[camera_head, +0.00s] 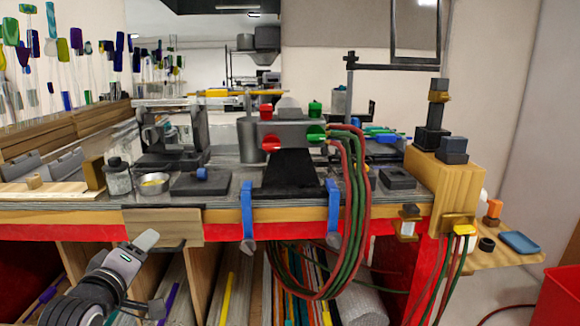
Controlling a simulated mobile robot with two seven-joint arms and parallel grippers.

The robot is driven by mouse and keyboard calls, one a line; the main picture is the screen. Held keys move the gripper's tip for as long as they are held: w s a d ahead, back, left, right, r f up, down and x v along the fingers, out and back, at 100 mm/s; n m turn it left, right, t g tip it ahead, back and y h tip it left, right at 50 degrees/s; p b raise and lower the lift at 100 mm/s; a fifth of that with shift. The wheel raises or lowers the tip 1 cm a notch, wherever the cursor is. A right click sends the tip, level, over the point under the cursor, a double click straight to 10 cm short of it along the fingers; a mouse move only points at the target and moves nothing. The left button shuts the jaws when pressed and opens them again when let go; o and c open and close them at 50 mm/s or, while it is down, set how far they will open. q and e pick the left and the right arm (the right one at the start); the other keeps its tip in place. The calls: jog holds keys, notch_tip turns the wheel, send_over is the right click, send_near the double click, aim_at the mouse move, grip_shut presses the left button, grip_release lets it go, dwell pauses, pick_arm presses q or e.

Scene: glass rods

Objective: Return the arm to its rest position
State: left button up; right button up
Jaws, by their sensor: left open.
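My left arm comes in at the lower left, low in front of the workbench (330,212). Its gripper (152,275) is open and empty. One finger points up near the bench's front edge, and the other is lower, in front of the shelf openings. The gripper appears to touch nothing, though its distance from the shelves is hard to judge. My right arm and gripper are not in view.
Shelves of glass rods (230,290) lie under the bench. Red and green hoses (352,210) hang over the front edge at the middle. A small tin (153,183) and a glass jar (118,177) stand near the left edge. A red bin (562,298) is at the lower right.

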pick_arm(q)
jog(key=s+d+f+m+g, duration=0.2)
jog(key=s+f+m, duration=0.2)
jog(key=s+f, duration=0.5)
jog(key=s+d+f+m+g+h+p, duration=0.1)
jog(key=s+d+f+m+g, duration=0.1)
jog(key=s+f+m, duration=0.3)
jog(key=s+d+f+m+g+h, duration=0.1)
jog(key=s+d+f+m, duration=0.3)
jog(key=s+f, duration=1)
jog(key=shift+f+g+p, duration=0.4)
jog(key=shift+f, duration=0.05)
jog(key=shift+d, duration=0.1)
jog(key=shift+c, duration=1.5)
